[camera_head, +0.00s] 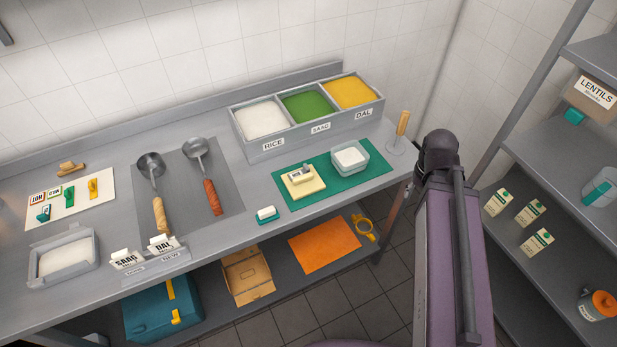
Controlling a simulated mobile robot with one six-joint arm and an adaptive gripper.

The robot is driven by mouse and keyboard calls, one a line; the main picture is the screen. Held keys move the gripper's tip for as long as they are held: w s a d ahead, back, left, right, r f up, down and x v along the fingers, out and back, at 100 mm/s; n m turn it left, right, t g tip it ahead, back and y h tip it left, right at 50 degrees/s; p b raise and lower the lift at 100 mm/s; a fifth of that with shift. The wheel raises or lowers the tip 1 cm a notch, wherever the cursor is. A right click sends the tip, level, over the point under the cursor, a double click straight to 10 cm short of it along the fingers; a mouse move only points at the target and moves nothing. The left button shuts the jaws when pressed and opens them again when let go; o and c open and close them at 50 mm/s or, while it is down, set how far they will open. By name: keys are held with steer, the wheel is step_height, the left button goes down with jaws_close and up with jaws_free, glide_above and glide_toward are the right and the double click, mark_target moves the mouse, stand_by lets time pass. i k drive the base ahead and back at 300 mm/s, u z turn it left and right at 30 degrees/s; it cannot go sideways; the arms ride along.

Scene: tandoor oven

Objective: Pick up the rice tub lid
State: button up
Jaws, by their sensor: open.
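A small clear tub of white rice (350,157) stands open on the right part of a green mat (345,185). Beside it on the left, on the same mat, lies a flat cream square piece (303,186) with a small pale labelled block on top. It may be the rice tub lid; I cannot tell for sure, and the block's lettering is too small to read. My gripper is not in view; only part of my own body shows at the right of the counter.
A steel holder (297,147) with RICE, SAAG and DAL pans stands behind the mat. Two ladles (158,200) (205,180) lie on a grey mat to the left. A white block (267,213) sits near the front edge. Shelves (540,230) with cartons stand right.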

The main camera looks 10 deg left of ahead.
mark_target(306, 184)
steer(key=z, duration=0.4)
steer(key=k, duration=1.2)
steer(key=u, duration=0.45)
steer(key=i, duration=1)
steer(key=u, duration=0.1)
